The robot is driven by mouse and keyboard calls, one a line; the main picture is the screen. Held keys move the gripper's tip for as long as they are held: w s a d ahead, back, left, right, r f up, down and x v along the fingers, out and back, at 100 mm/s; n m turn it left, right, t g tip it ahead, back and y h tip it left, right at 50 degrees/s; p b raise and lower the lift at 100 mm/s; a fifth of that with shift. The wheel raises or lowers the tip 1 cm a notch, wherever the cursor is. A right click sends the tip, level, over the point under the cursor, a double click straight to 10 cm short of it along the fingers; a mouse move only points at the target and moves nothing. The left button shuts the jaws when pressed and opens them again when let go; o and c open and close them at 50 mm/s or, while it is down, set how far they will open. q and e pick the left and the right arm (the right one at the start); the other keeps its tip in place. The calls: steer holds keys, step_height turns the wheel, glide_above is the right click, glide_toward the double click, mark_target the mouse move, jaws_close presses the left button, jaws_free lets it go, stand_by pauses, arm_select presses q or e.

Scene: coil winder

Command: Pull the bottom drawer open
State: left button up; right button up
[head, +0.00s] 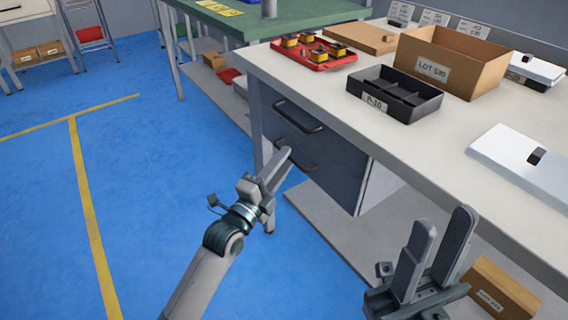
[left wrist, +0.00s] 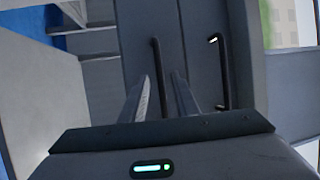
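The grey drawer unit (head: 345,180) hangs under the workbench, with two bar handles on its front. The bottom drawer's handle (head: 302,163) is the lower one; in the left wrist view it is the left bar (left wrist: 157,60). The top drawer's handle (head: 300,118) is the right bar (left wrist: 222,75) there. Both drawers look shut. My left gripper (head: 283,158) is at the bottom handle. In the left wrist view its fingers (left wrist: 162,85) are apart, with the bar between them; whether they touch it I cannot tell. My right gripper (head: 443,222) is open and empty, in front of the bench.
On the workbench (head: 445,130) are a black divided tray (head: 392,98), a cardboard box (head: 448,65), a red tray (head: 318,60) with parts and a white case (head: 525,165). A lower shelf (head: 335,225) holds a small carton (head: 500,290). The blue floor (head: 150,180) at left is clear.

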arm_select(q)
steer(key=shift+w+d+r, duration=0.1)
steer(key=shift+w+d, duration=0.1)
steer(key=shift+w, duration=0.1)
jaws_close()
steer(key=shift+a, duration=0.1)
